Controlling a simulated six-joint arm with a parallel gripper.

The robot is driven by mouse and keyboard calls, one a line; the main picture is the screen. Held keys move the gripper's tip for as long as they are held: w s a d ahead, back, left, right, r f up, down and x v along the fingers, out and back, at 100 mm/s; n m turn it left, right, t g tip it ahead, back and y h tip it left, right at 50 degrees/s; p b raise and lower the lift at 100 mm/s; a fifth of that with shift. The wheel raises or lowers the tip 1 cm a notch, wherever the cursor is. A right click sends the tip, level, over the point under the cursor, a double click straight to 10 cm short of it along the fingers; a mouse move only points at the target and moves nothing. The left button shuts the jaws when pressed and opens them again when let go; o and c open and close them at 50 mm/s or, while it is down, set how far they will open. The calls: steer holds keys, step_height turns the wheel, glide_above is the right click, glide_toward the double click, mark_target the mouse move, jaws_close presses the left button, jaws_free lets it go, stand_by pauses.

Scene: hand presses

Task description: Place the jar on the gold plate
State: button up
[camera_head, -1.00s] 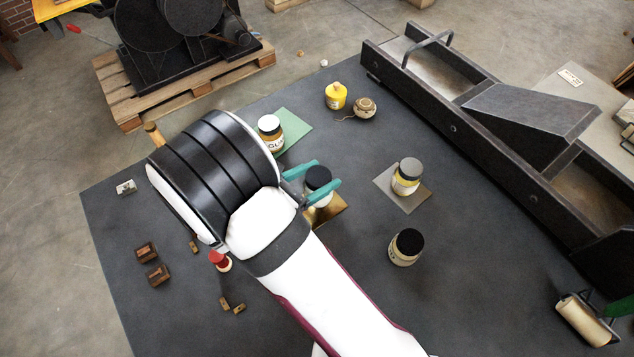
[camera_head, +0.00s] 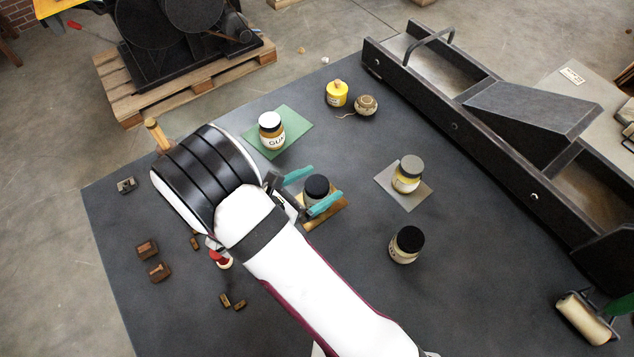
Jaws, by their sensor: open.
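A jar with a dark lid (camera_head: 317,187) stands upright between my gripper's teal fingers. It appears to rest on the gold plate (camera_head: 335,216), but its base is partly hidden by the near finger. My gripper (camera_head: 311,190) is open, with one finger on either side of this jar. Whether a finger still touches it I cannot tell. The plate's left part is hidden behind my gripper and the jar. Another jar with a black lid (camera_head: 406,246) stands on the dark mat to the lower right.
A white-lidded jar (camera_head: 271,132) stands on a green plate (camera_head: 298,125). A grey-lidded jar (camera_head: 407,175) stands on a grey plate (camera_head: 417,197). A long press bed (camera_head: 455,127) borders the right.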

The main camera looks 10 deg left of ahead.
steer(key=shift+r, duration=0.15)
steer(key=v, duration=1.2)
steer(key=s+d+r+m+g, duration=0.1)
steer(key=d+r+m+g, duration=0.15)
steer(key=d+m, duration=0.3)
steer(key=s+d+r+m+g+h, duration=0.1)
steer(key=d+r+m+g, duration=0.1)
steer(key=d+m+g, duration=0.3)
steer(key=d+r+m+g, duration=0.2)
steer(key=d+r+m, duration=0.15)
steer(key=d, duration=0.25)
steer(key=s+d+r+m+g+y, duration=0.1)
steer(key=s+d+r+m+y, duration=0.2)
steer(key=s+m+y, duration=0.7)
steer(key=s+m, duration=0.1)
steer(key=m, duration=0.9)
steer(key=shift+y, duration=0.3)
